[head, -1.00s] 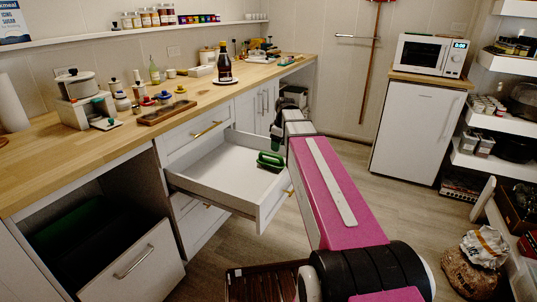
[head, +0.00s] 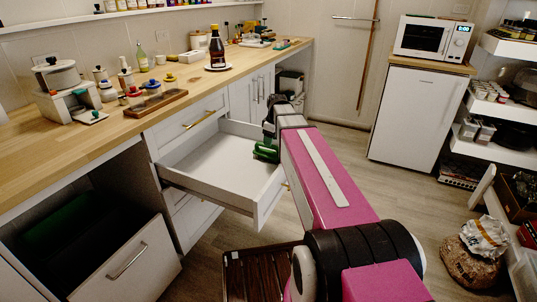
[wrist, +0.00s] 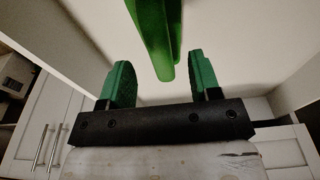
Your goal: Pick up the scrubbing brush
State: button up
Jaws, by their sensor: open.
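The scrubbing brush (head: 264,151) looks like a green piece at the far right corner of the open white drawer (head: 194,181). In the wrist view a long green part of the brush (wrist: 158,38) comes down from the top edge and ends between my fingers; the rest is cut off. My gripper (wrist: 160,66) is open, one green finger on each side of that end, with gaps visible on both sides. In the head view my gripper (head: 268,134) is at the drawer's far right corner, partly hidden by my arm.
The drawer's walls and front panel surround the spot; its floor is otherwise bare. The wooden counter (head: 120,118) above holds jars, a dark bottle (head: 216,48) and a wooden tray (head: 156,103). A lower bin drawer (head: 125,262) stands open. A slatted dark rack (head: 262,272) lies on the floor.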

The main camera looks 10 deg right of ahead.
jog(key=f, duration=0.4)
jog(key=shift+w+a+f, duration=0.3)
jog(key=shift+a+f, duration=0.05)
jog(key=shift+f, duration=0.05)
jog(key=shift+c, duration=0.3)
jog(key=c, duration=1)
jog(key=shift+r, duration=0.1)
jog(key=shift+r, duration=0.75)
notch_tip(320, 180, up, 3)
jog(key=shift+f, duration=0.15)
jog(key=s+a+r, duration=0.6)
jog(key=s+a, duration=0.2)
jog(key=shift+s+r, duration=0.25)
jog(key=shift+r, duration=0.1)
